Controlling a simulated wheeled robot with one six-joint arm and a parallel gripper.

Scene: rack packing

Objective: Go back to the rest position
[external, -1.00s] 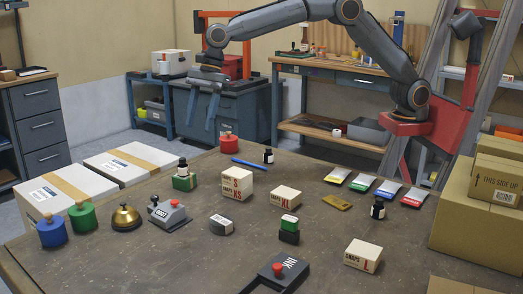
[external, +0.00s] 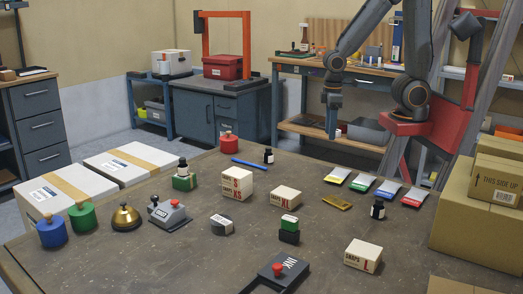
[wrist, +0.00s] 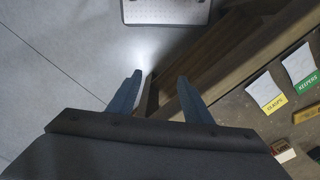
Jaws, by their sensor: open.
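My gripper (external: 332,119) points straight down behind the far edge of the table, close to my red arm mount. The arm is folded, with the elbow out of the picture at the top. In the wrist view my gripper (wrist: 158,88) shows two blue-grey fingers spread apart with nothing between them. Below the fingers lie the grey floor (wrist: 50,70) and the table's edge.
The work table (external: 150,255) holds several boxes, bottles, a brass bell (external: 126,218) and colored packets (external: 361,182). Cardboard boxes (external: 485,215) stand at the right. A workbench (external: 350,69) stands behind the arm. The floor left of the fingers is clear.

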